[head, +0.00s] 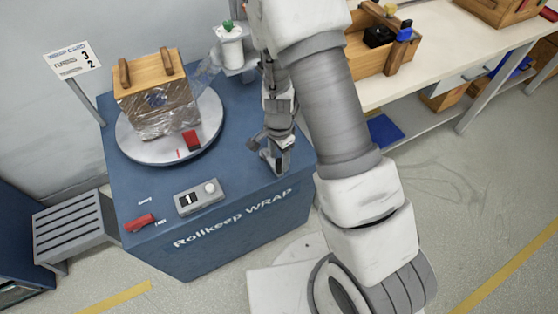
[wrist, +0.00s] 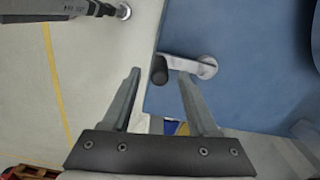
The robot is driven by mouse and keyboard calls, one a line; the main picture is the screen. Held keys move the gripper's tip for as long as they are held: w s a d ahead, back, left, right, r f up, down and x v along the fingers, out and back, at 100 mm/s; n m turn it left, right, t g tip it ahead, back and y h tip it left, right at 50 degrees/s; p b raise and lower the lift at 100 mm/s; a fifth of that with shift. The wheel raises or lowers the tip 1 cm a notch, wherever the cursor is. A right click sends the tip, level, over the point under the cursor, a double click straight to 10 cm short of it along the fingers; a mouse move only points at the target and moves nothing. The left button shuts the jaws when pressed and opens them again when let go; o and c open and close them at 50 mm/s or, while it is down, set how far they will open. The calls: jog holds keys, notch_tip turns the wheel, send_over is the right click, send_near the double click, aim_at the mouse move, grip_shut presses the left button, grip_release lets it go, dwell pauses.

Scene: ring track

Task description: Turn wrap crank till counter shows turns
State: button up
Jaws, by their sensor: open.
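The crank shows in the wrist view as a black handle (wrist: 159,70) on a silver arm (wrist: 184,63) that runs to a round hub on the blue machine's side. My gripper (wrist: 159,76) is open, with the handle between its fingertips and a gap on both sides; I cannot tell the depth. In the head view my gripper (head: 274,160) is at the right edge of the machine top, and the crank is hard to make out there. The grey counter box (head: 199,198) seems to read 1. The white sign (head: 72,61) says TURNS, with a 3 above a 2.
A film-wrapped wooden crate (head: 155,90) sits on the round turntable (head: 133,147), with a red block beside it. A white workbench (head: 440,50) stands to the right. The floor in front is clear.

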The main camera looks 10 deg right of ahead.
notch_tip(320, 180, up, 14)
jog(key=p, duration=0.3)
dwell(0.3)
jog(key=s+d+r+n+t+y+p, duration=0.1)
jog(key=s+r+n, duration=0.15)
jog(key=r, duration=0.55)
jog(key=s+r+n+t+y+p, duration=0.1)
jog(key=s+r+n, duration=0.15)
jog(key=r, duration=0.55)
jog(key=s+d+r+n+t+h+p, duration=0.2)
jog(key=s+d+r+n+t, duration=0.1)
jog(key=s+r+n, duration=0.4)
jog(key=s+d+r, duration=0.1)
jog(key=s+r, duration=0.2)
jog(key=r, duration=0.3)
jog(key=shift+s+d+n+t, duration=0.3)
jog(key=shift+s+d, duration=0.05)
jog(key=shift+d, duration=0.05)
